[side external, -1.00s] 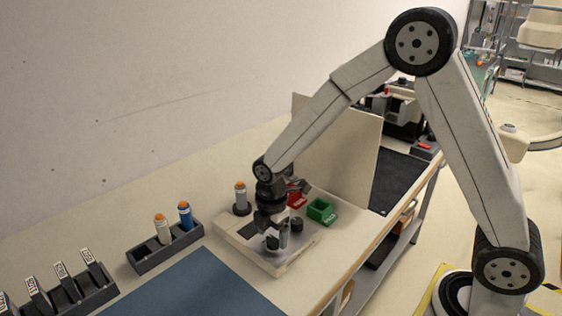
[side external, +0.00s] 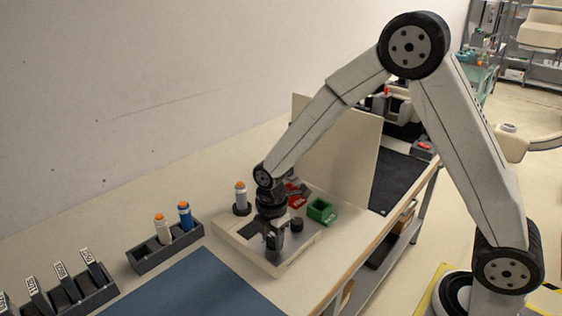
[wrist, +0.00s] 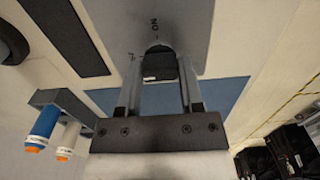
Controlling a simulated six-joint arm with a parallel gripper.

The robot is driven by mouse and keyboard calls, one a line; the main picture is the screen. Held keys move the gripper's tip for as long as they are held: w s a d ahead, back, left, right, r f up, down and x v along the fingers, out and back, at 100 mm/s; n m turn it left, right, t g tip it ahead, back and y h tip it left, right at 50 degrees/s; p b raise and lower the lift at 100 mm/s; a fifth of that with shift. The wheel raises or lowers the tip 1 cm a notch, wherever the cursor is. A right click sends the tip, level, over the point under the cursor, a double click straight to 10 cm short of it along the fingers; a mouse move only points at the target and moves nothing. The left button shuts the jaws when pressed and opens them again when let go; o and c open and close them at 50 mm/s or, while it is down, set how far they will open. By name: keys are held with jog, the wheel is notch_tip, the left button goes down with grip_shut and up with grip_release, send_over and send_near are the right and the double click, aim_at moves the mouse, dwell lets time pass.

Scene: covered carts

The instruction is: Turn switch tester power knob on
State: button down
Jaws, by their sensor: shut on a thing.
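The switch tester (side external: 285,262) is a pale box on the bench, with dark parts on its top. In the wrist view its grey plate (wrist: 190,22) carries the marking "ON" above a black knob (wrist: 160,62). My gripper (wrist: 160,78) is shut on this knob, with one finger on each side of it. A pale mark shows on the knob's near edge, and its lower part is hidden. In the side view my gripper (side external: 274,240) points down over the tester and hides the gripped knob. Another dark round part (side external: 296,224) stands to its right.
An orange-topped cylinder (side external: 240,192) stands by the tester's back left. A dark rack (side external: 150,258) holds a white and a blue cylinder. Green (side external: 321,211) and red bins sit to the right, before an upright panel (side external: 335,150). A blue mat (side external: 200,285) lies in front.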

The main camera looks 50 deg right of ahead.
jog(key=shift+m, duration=0.4)
jog(key=m, duration=1.2)
jog(key=shift+m, duration=2.6)
jog(key=shift+c, duration=1.2)
grip_release()
jog(key=shift+r, duration=0.1)
